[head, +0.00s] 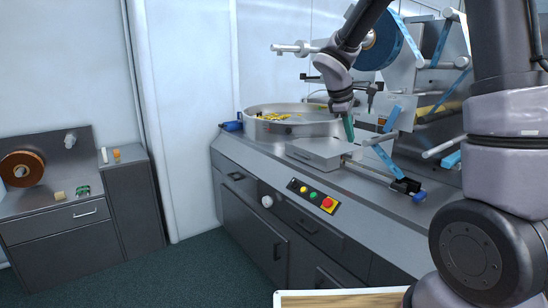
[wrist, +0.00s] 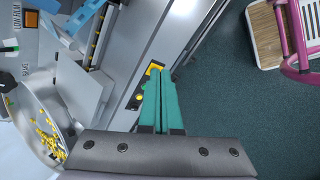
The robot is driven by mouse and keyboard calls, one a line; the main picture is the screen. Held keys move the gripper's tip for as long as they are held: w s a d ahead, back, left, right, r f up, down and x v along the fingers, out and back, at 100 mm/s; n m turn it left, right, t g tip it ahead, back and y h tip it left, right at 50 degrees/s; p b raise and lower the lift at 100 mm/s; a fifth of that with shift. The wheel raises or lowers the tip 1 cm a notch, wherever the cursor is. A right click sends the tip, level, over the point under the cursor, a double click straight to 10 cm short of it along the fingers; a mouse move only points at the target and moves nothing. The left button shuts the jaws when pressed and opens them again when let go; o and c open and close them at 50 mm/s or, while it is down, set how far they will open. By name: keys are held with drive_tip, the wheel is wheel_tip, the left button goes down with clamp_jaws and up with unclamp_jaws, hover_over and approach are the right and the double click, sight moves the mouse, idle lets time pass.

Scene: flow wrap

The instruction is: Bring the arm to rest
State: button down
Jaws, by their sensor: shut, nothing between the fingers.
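My gripper (head: 348,128) hangs from my arm above the flow-wrap machine's top, near the flat metal box cover (head: 318,150). Its teal fingers point down in the head view. In the wrist view the gripper (wrist: 158,72) has its two teal fingers side by side, shut with nothing between them. Beyond the fingertips the machine's front edge and the dark green floor (wrist: 225,110) show. The arm is bent, with its elbow high and the wrist out over the machine.
A round metal bowl (head: 262,130) with yellow pieces stands behind the gripper. A control panel (head: 313,195) with coloured buttons is on the machine's front. Blue film (head: 390,42) and rollers are close on the right. A side bench (head: 62,195) stands at left; the floor between is clear.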

drive_tip(key=s+r+m+t+y, duration=0.1)
drive_tip(key=s+r+m, duration=0.3)
drive_tip(key=s, duration=0.4)
drive_tip(key=s+d+r+m+t+y, duration=0.1)
drive_tip(key=s+r+m+y, duration=0.2)
drive_tip(key=s+m, duration=0.3)
drive_tip(key=s+r+m+t+y, duration=0.2)
drive_tip(key=s+r+m, duration=0.4)
drive_tip(key=s, duration=0.4)
drive_tip(key=shift+s+d, duration=0.25)
drive_tip(key=shift+d, duration=0.1)
